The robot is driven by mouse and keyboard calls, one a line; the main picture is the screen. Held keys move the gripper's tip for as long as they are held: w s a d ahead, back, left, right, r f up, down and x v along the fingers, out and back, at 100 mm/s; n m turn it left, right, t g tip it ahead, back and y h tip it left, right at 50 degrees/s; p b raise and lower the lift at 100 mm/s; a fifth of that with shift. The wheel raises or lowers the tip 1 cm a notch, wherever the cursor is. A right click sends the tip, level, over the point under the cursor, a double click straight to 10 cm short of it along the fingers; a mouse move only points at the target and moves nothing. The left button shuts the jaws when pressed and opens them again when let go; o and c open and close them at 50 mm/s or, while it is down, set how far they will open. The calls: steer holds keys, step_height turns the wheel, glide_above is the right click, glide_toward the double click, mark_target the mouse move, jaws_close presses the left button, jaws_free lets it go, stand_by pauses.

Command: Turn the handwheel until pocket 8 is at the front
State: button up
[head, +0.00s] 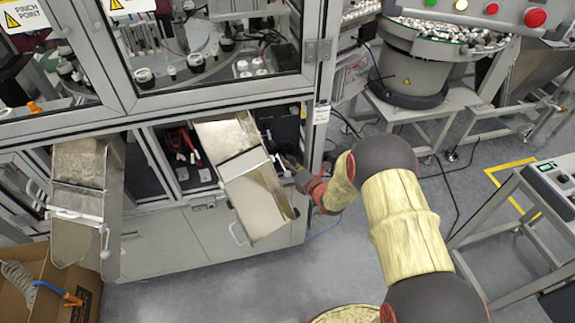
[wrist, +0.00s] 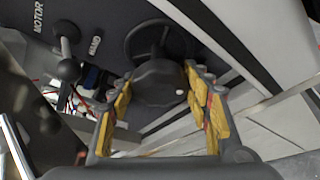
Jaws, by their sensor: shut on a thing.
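In the wrist view the handwheel (wrist: 135,43) is a dark spoked ring on a dark panel. A dark round knob (wrist: 158,80) with a small white dot stands in front of it. My gripper (wrist: 163,88) has its yellow-padded fingers closed on both sides of this knob. In the head view my gripper (head: 292,168) reaches into the open lower bay beside a metal chute; the handwheel is not clearly visible there. Through the upper window a turntable (head: 190,72) with fixtures shows. No pocket number is readable, so I cannot tell which pocket is at the front.
A lever with a ball end (wrist: 68,70) sits left of the handwheel, near labels "MOTOR" and "HAND". Metal chutes (head: 262,200) and (head: 85,205) jut out of the cabinet. A cabinet post (head: 318,125) stands close to my wrist. Grey floor is open below.

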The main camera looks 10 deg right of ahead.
steer(key=m+b, duration=0.1)
steer(key=b, duration=0.1)
steer(key=m+t+y+b, duration=0.1)
steer(key=m+b, duration=0.1)
steer(key=shift+d+f, duration=0.1)
steer(key=shift+f, duration=0.25)
steer(key=m+t+y+b, duration=0.1)
steer(key=m+b, duration=0.3)
steer(key=shift+t+b, duration=0.3)
steer(key=shift+b, duration=0.1)
steer(key=m+t+b, duration=0.1)
steer(key=m+b, duration=0.1)
steer(key=m, duration=0.1)
steer(key=shift+r+m, duration=0.1)
steer(key=shift+m, duration=0.3)
steer(key=shift+m+t, duration=0.9)
steer(key=shift+m, duration=0.9)
steer(key=shift+r+m+h, duration=0.1)
steer(key=shift+m+h, duration=0.2)
steer(key=o, duration=1.2)
steer(key=shift+c, duration=0.2)
steer(key=shift+s, duration=0.1)
steer(key=v, duration=0.7)
steer(key=shift+s+d, duration=0.15)
steer(key=shift+s, duration=0.2)
